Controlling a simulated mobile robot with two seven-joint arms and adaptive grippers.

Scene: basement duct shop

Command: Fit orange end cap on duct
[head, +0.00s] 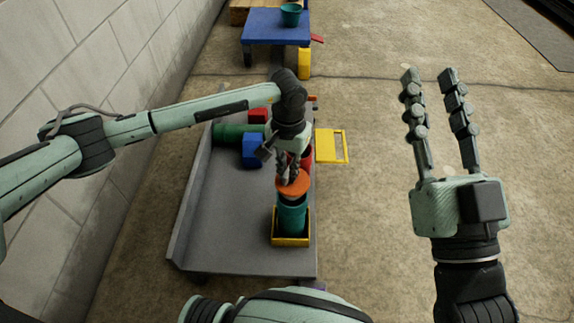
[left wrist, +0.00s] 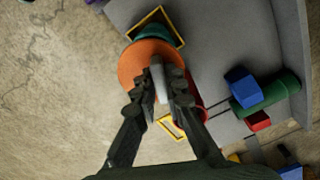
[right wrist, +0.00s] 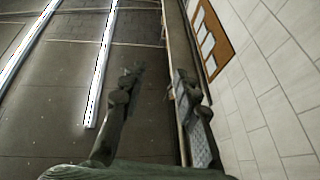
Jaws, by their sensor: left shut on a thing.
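The orange end cap (head: 293,184) is a round disc over the top of an upright teal duct (head: 292,215). A pale band shows just under the cap; I cannot tell whether the cap is seated or just above. The duct stands in a yellow-rimmed square holder (head: 290,241). My left gripper (head: 289,178) points down and is shut on the cap's middle part. In the left wrist view the cap (left wrist: 140,62) hides most of the duct (left wrist: 152,32). My right gripper (head: 429,76) is open and empty, away to the right.
The grey bench (head: 225,225) also holds a blue block (head: 252,151), a green cylinder (head: 228,132) and a red block (head: 257,116). A red object (head: 307,157) stands close behind the duct. A yellow frame (head: 331,146) juts from the right edge. A wall is left; open floor lies right.

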